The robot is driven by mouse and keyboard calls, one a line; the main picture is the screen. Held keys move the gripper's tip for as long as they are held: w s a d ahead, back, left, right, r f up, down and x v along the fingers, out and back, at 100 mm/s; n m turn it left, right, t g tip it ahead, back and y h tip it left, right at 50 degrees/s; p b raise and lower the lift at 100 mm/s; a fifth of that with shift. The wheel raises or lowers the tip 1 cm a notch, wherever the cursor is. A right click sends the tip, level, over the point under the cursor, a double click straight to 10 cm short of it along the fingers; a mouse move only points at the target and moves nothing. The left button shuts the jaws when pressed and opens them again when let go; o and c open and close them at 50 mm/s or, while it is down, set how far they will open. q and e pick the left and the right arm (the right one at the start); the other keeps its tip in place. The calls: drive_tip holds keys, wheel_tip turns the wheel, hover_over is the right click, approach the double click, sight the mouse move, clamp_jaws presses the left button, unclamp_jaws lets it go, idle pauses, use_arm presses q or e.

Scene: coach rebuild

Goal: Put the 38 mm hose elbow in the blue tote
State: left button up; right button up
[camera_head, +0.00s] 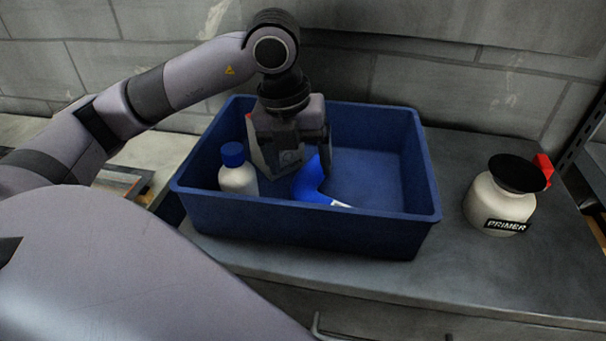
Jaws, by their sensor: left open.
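The blue tote (312,228) stands on a grey worktop. Inside it, a bright blue bent piece (309,186) with a white end, which looks like the hose elbow, lies in the middle near the front wall. My left gripper (297,163) reaches down into the tote, just above and left of the blue piece. Its jaws are open. The gripper hides part of the tote's inside, and I cannot tell whether a finger touches the piece. My right gripper is not in view.
A white bottle with a blue cap (237,172) stands in the tote's left part. A pale container with a red patch (254,150) is partly hidden behind my gripper. A primer pot (497,205) stands right of the tote. The tote's right part is bare.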

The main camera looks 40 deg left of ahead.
use_arm(q)
wheel_tip(320, 180, up, 7)
drive_tip(key=s, duration=0.1)
drive_tip(key=shift+a+r, duration=0.15)
drive_tip(key=shift+a, duration=0.1)
drive_tip(key=shift+s, duration=0.1)
idle(0.4)
